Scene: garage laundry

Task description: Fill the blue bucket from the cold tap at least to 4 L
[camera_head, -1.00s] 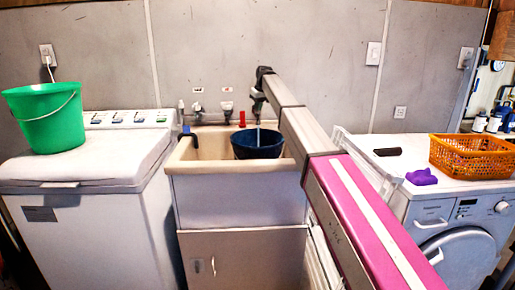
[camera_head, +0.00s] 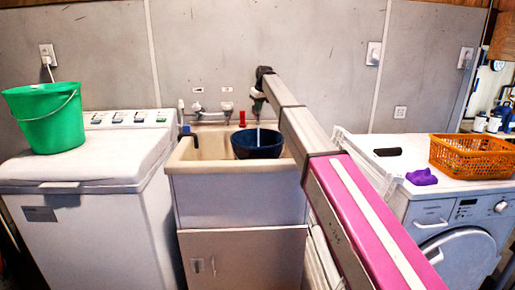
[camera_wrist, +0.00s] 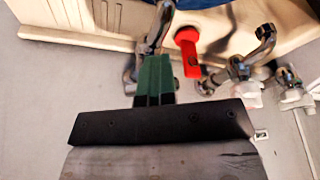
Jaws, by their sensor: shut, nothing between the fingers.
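The blue bucket (camera_head: 258,143) stands upright in the sink (camera_head: 215,147). A thin pale stream (camera_head: 258,134) comes down into it from above. Its water level and any marks cannot be read. My gripper (camera_head: 258,104) is at the rightmost wall tap, above the bucket. In the wrist view my green fingers (camera_wrist: 153,80) are shut and empty, in front of a chrome tap (camera_wrist: 129,74) whose spout (camera_wrist: 161,20) reaches over the sink. The bucket's blue (camera_wrist: 210,4) shows only at the top edge there. The fingers partly hide this tap; contact cannot be told.
Other taps (camera_head: 197,107) (camera_head: 227,107) and a red piece (camera_head: 242,118) are left of my gripper. A green bucket (camera_head: 45,120) stands on the left washer (camera_head: 90,160). An orange basket (camera_head: 472,156) and a purple item (camera_head: 421,177) are on the right machine (camera_head: 455,195).

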